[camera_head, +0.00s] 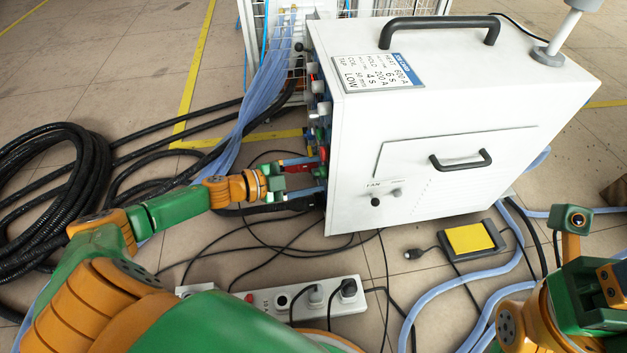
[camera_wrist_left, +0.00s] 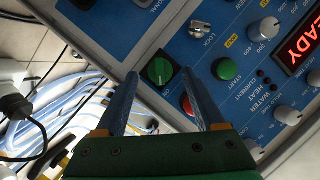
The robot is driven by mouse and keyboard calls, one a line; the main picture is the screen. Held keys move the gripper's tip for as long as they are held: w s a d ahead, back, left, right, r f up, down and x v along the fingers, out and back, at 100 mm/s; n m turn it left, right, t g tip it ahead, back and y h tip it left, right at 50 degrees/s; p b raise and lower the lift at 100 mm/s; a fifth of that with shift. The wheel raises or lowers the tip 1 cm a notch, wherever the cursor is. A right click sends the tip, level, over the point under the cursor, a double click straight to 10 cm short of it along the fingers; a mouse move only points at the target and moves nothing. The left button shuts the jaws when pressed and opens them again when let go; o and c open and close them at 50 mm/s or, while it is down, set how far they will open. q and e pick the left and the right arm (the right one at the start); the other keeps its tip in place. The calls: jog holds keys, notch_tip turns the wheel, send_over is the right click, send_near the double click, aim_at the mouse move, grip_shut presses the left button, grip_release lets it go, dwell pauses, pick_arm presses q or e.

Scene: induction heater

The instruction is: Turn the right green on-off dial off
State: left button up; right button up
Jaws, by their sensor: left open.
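The green on-off dial (camera_wrist_left: 160,70) sits on a dark square plate on the heater's blue control panel, in the left wrist view. Its white line lies roughly upright in the picture, and an "ON" label is beside it. My left gripper (camera_wrist_left: 160,80) is open, with one blue finger on each side of the dial; I cannot tell whether they touch it. In the head view my left gripper (camera_head: 317,173) reaches the panel side of the white heater (camera_head: 450,130), and the dial is hard to make out there. My right arm shows at bottom right, its fingers out of sight.
A red button (camera_wrist_left: 188,106) is close to one finger. A green START button (camera_wrist_left: 226,69) and a LOCK switch (camera_wrist_left: 200,30) are nearby. A power strip (camera_head: 305,300), black cables (camera_head: 50,180) and blue hoses (camera_head: 262,95) lie around the heater.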

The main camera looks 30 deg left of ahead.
pick_arm(q)
jog(key=shift+w+d+f, duration=0.1)
jog(key=shift+w+d, duration=0.1)
jog(key=shift+w, duration=0.05)
grip_shut()
